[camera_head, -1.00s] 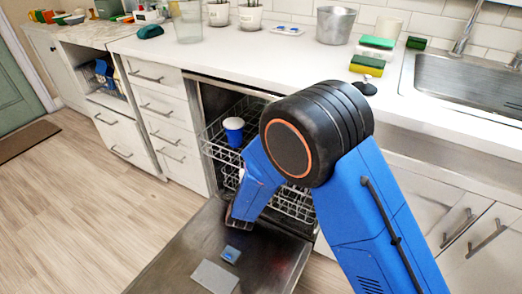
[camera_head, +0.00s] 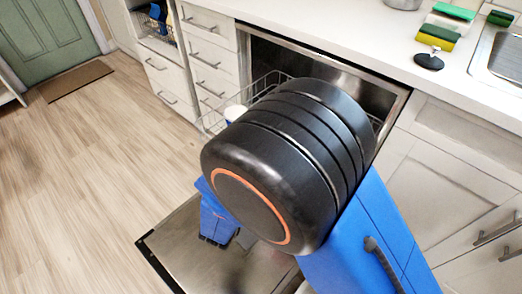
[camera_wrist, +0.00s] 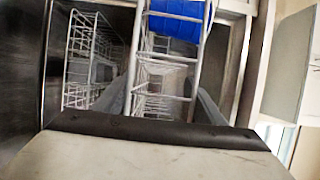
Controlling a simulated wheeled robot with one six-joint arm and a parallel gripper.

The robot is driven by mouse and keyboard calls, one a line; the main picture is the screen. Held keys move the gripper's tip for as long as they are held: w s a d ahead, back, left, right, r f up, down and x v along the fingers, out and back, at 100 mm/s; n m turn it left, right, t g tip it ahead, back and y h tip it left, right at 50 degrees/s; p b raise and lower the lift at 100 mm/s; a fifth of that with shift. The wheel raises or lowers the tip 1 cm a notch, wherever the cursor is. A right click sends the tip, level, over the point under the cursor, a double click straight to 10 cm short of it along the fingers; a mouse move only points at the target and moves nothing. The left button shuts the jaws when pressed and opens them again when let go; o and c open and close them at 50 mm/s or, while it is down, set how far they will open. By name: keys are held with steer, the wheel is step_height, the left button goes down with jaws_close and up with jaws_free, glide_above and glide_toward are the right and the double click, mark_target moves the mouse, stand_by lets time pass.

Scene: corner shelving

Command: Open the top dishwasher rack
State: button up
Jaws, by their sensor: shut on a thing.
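The top dishwasher rack (camera_head: 212,122) is a wire basket that sticks out of the dishwasher opening, over the lowered door (camera_head: 185,240). Its right part is hidden behind my arm. My gripper (camera_wrist: 166,102) is shut on the rack's wire, with a grey finger at each side of the wires. In the head view the fingers are hidden behind my arm.
Drawers (camera_head: 205,60) stand left of the dishwasher. A white counter (camera_head: 350,45) runs above, with sponges (camera_head: 440,35) and a sink (camera_head: 500,60) at the right. The wooden floor (camera_head: 95,150) at the left is clear.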

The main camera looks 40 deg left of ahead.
steer(key=shift+s+a+r, duration=0.1)
steer(key=shift+s+r, duration=0.1)
steer(key=shift+s, duration=0.4)
steer(key=shift+s+a+r, duration=0.1)
steer(key=shift+s+r, duration=0.1)
steer(key=shift+s, duration=0.35)
steer(key=o, duration=1.4)
steer(key=shift+r, duration=0.1)
steer(key=shift+d, duration=0.1)
steer(key=shift+f, duration=0.25)
steer(key=shift+s+d, duration=0.1)
